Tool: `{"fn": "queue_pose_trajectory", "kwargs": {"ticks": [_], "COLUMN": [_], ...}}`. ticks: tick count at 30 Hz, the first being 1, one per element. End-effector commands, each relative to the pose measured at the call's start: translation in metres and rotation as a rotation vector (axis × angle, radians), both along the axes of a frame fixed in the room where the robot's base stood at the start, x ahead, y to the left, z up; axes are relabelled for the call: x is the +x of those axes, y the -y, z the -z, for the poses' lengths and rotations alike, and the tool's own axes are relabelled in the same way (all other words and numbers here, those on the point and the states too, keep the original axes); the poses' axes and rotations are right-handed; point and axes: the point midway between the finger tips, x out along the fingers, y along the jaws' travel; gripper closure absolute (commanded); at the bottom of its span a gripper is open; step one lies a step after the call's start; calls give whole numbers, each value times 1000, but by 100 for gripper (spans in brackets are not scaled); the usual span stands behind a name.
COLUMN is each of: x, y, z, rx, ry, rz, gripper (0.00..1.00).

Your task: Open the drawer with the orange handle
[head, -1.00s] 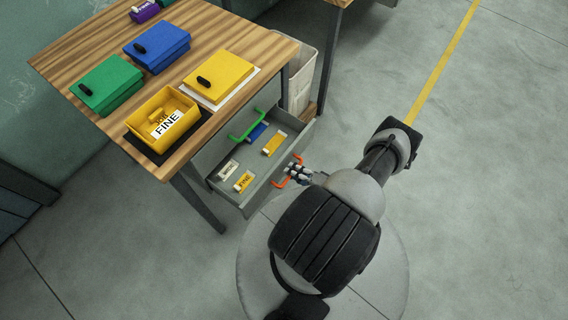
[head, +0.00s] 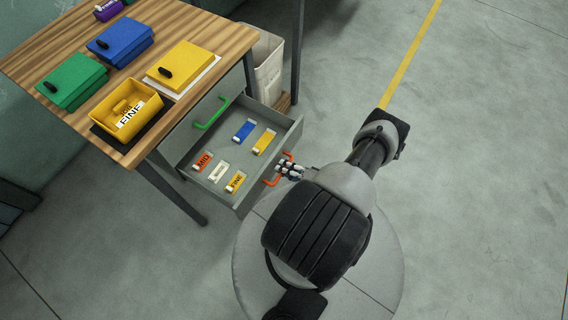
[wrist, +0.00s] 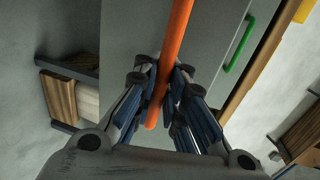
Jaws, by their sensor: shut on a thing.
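The grey drawer (head: 243,198) under the wooden table is pulled out, and several small labelled pieces lie inside it. Its orange handle (head: 271,181) is on the drawer front. My gripper (head: 289,171) is at that handle in the head view. In the wrist view the orange handle (wrist: 172,65) runs between the fingers of my gripper (wrist: 163,90), which are shut on it. A green handle (head: 211,113) shows behind the open drawer, on another grey front; it also shows in the wrist view (wrist: 239,44).
The wooden table (head: 190,30) bears green, blue and yellow lidded boxes and an open yellow bin (head: 125,107) with a label. A pale bin (head: 268,65) stands beside the table. The floor to the right is clear.

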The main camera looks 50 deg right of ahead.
Motion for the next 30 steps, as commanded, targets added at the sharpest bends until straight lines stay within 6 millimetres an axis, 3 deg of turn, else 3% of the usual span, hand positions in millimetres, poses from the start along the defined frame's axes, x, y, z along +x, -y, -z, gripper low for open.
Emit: {"fn": "queue_pose_trajectory", "kwargs": {"ticks": [2,3,12,23,30], "x": [0,0,0,-4,-40], "y": [1,1,0,2,6], "z": [-3,-3,-1,-1,-9], "rx": [-1,-1,-1,0,-2], "ry": [7,7,3,1,2], "rz": [0,0,0,2,8], "gripper": [100,89,69,69,69]}}
